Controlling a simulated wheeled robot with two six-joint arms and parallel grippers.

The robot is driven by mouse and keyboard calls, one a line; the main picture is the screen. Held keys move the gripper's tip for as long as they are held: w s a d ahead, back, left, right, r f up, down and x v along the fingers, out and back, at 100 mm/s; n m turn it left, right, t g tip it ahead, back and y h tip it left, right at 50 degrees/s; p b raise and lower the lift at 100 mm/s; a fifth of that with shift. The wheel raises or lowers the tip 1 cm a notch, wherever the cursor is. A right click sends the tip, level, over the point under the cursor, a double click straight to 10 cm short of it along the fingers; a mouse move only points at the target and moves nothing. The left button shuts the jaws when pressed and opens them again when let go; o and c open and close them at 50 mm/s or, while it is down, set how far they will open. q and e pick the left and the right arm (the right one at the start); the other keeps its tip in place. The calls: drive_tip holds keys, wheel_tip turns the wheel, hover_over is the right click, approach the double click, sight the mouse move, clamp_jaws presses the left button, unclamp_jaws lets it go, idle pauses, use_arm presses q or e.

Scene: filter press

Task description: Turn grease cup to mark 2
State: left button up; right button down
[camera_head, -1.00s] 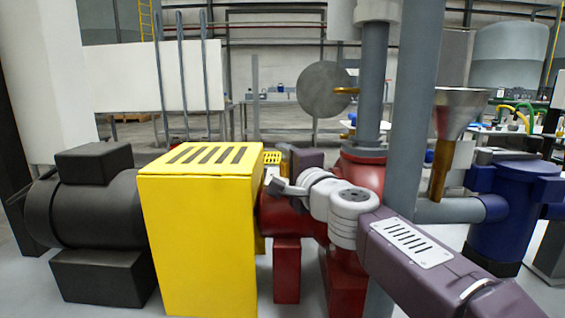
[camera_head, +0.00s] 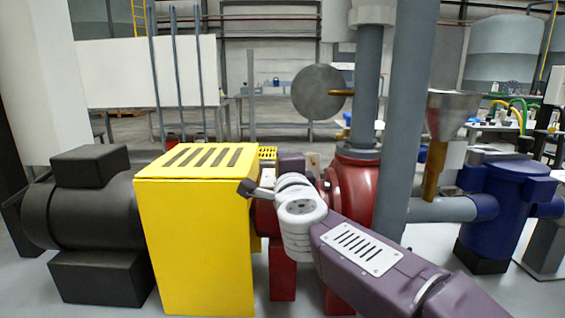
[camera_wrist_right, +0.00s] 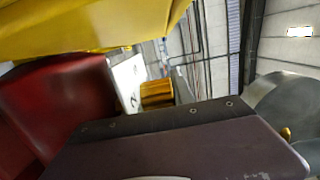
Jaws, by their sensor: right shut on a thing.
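In the right wrist view a small brass cylinder, which looks like the grease cup (camera_wrist_right: 157,93), stands beside a pale plate (camera_wrist_right: 129,82) with dark marks. The marks are too small to read. My right gripper (camera_wrist_right: 168,95) is shut on the cup; its dark, purple-backed body covers the lower part of that view. In the head view my right arm reaches in from the lower right to the red pump housing (camera_head: 354,195). The purple hand (camera_head: 291,164) is behind the white wrist, and the cup and fingertips are hidden there. My left gripper is in neither view.
A yellow slotted guard (camera_head: 195,240) stands close left of my wrist, with a black motor (camera_head: 92,215) beyond it. A grey vertical pipe (camera_head: 408,120) rises close to my forearm. A funnel (camera_head: 450,105) and blue pump (camera_head: 495,205) stand at right.

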drive_tip(key=c, duration=1.1)
unclamp_jaws()
drive_tip(key=s, duration=0.2)
drive_tip(key=s+p, duration=0.1)
drive_tip(key=s, duration=0.2)
drive_tip(key=s+d+p, duration=0.1)
drive_tip(key=s, duration=0.2)
drive_tip(key=shift+s, duration=0.5)
